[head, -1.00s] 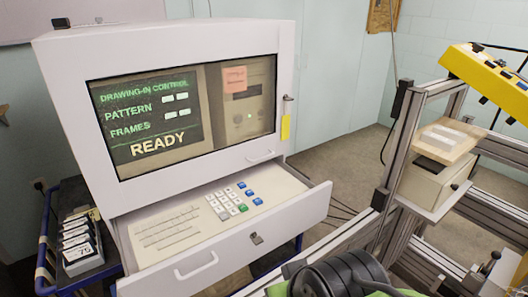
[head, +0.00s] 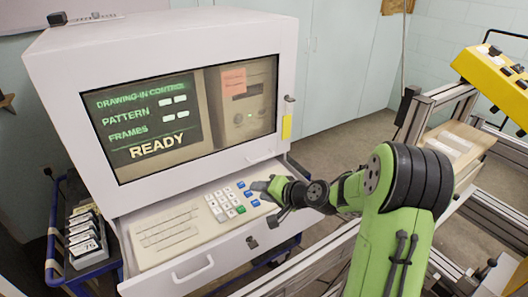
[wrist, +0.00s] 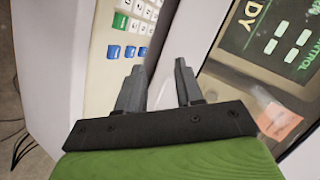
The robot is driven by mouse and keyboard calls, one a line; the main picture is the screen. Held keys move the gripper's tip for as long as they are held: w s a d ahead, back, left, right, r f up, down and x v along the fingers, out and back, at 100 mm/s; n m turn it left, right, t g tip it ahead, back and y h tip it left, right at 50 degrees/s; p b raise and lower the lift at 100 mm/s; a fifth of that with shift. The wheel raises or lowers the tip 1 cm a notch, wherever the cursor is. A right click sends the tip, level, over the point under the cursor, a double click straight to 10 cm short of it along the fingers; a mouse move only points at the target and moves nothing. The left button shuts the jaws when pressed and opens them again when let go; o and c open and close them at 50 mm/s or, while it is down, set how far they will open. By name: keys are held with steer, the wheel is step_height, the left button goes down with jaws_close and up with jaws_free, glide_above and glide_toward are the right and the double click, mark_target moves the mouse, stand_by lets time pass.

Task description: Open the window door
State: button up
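The window door (head: 200,58) is the white-framed glass front of a grey-white cabinet. It is shut over a lit screen reading READY. A small pull handle (head: 261,156) sits low on its right side. A latch (head: 289,98) with a yellow tag (head: 286,127) is on the right edge. My gripper (head: 256,184) is in front of the door's lower right, above the pulled-out drawer. In the wrist view my gripper (wrist: 158,80) shows two fingers apart, with nothing clearly held. I cannot tell whether the fingers reach around the handle.
The open drawer (head: 195,275) holds a keypad panel (head: 165,233) and sticks out below the door. A blue cart (head: 52,245) with a stack of labelled cards stands at left. A metal frame (head: 440,95) with a yellow box (head: 490,75) stands at right. Floor shows between cabinet and frame.

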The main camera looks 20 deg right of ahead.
steer(key=w+d+f+m+t+h+p, duration=0.1)
steer(key=w+d+m+t+h+p, duration=0.15)
steer(key=d+m+t, duration=0.5)
steer(key=w+f+g, duration=0.1)
steer(key=w, duration=0.4)
steer(key=w+f+g, duration=0.1)
steer(key=w, duration=0.4)
steer(key=w+f+g, duration=0.1)
steer(key=w, duration=0.4)
steer(key=shift+w+d+f, duration=0.2)
steer(key=shift+w, duration=0.15)
jaws_close()
